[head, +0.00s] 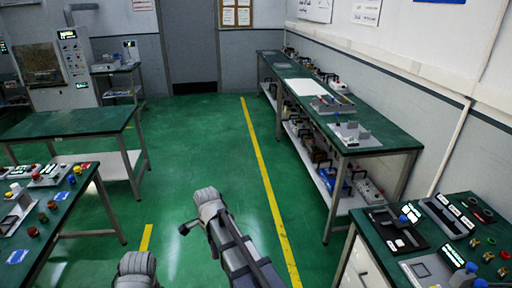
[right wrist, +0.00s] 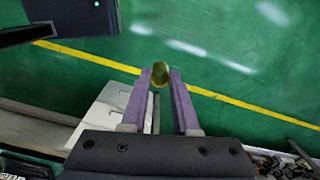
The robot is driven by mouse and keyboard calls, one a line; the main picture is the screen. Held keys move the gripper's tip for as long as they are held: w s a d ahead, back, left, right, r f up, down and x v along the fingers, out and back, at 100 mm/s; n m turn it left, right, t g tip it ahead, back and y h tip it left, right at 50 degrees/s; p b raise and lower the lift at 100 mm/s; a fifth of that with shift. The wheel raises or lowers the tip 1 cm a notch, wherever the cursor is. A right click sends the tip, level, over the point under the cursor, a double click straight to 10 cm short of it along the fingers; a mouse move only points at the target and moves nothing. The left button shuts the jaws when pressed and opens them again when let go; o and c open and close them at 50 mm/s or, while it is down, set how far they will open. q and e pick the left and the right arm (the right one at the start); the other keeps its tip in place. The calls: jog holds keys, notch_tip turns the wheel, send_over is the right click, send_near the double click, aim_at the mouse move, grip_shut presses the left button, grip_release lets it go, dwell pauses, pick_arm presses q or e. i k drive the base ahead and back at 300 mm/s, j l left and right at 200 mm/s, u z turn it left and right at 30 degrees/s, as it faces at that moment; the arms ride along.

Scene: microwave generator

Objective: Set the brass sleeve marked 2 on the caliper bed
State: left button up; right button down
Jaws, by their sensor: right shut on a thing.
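The brass sleeve (right wrist: 160,75) sits between the fingertips of my right gripper (right wrist: 160,80) in the right wrist view. The gripper is shut on it and holds it above the green floor, clear of any bench. The number on the sleeve cannot be read. In the head view my arm links show at the bottom middle, and the sleeve is not seen there. My left gripper is not in view. On the near right bench (head: 372,252) stand a black device (head: 393,232) and a grey plate device (head: 430,268); I cannot tell which, if either, is the caliper bed.
Several small brass-coloured parts (head: 488,257) lie on the near right bench's right side. A long bench (head: 375,135) runs along the right wall. Another bench (head: 75,205) with coloured buttons stands at left. The green floor (head: 195,140) between is open, with a yellow line (head: 262,170).

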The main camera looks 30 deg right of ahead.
aim_at(383, 218)
jog(key=i+l+z, duration=0.15)
jog(key=i+z, duration=0.15)
jog(key=i, duration=0.5)
jog(key=i+z, duration=0.25)
jog(key=i, duration=0.5)
jog(key=i+l+z, duration=0.1)
jog(key=i+z, duration=0.9)
jog(key=z, duration=0.15)
jog(key=i+j+z, duration=0.2)
jog(key=i+z, duration=0.3)
jog(key=z, duration=0.2)
jog(key=i+z, duration=0.15)
jog(key=z, duration=1.15)
